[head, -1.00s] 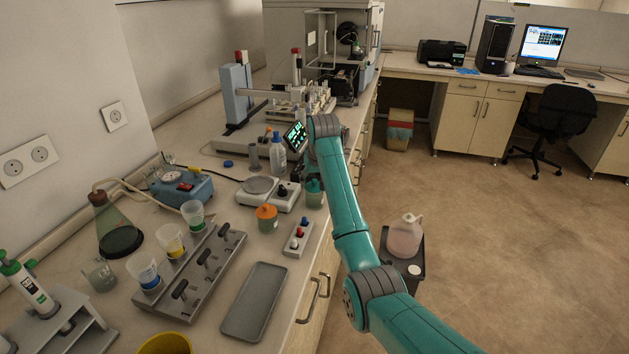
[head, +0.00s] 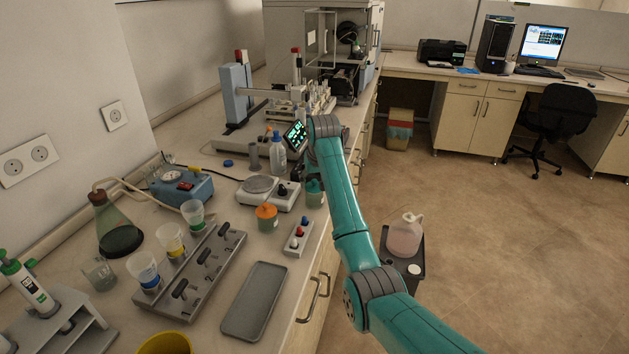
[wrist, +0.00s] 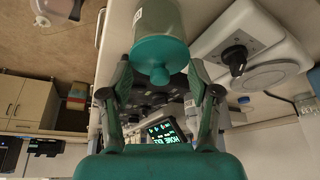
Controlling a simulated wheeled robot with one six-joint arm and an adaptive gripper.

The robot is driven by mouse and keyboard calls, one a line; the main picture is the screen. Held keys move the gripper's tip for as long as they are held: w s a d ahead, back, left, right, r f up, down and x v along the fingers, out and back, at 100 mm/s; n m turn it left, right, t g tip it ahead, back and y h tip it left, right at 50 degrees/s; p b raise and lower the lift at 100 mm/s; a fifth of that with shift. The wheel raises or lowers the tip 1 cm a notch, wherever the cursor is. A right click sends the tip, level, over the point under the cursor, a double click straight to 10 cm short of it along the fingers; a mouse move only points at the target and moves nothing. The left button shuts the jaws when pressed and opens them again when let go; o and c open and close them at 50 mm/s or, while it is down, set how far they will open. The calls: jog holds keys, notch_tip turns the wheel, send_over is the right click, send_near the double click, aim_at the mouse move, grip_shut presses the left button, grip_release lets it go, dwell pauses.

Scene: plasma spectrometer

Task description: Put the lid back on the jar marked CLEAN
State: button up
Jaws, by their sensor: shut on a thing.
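A greenish-grey jar (wrist: 158,22) with a teal lid (wrist: 160,52) fills the top middle of the wrist view. The lid has a round knob and lies against the jar's mouth; I cannot tell whether it is fully seated. My gripper (wrist: 161,78) is shut on the teal lid, one finger at each side. In the head view the jar (head: 314,198) stands near the bench's front edge, below the end of my arm, which partly hides it. No CLEAN marking is readable. A second jar with an orange lid (head: 266,212) stands to its left.
A white hotplate (head: 268,194) stands close to the left of the teal-lidded jar. A small block with coloured knobs (head: 298,238), a grey tray (head: 254,302) and a rack with cups (head: 210,262) lie nearer. A bottle (head: 278,155) stands behind. A blue cap (head: 228,163) lies farther left.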

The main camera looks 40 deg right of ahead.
dwell(0.4)
jog(key=o, duration=1.1)
jog(key=shift+r, duration=0.15)
jog(key=shift+r, duration=3.35)
grip_shut()
jog(key=shift+f, duration=2.5)
jog(key=shift+r, duration=0.1)
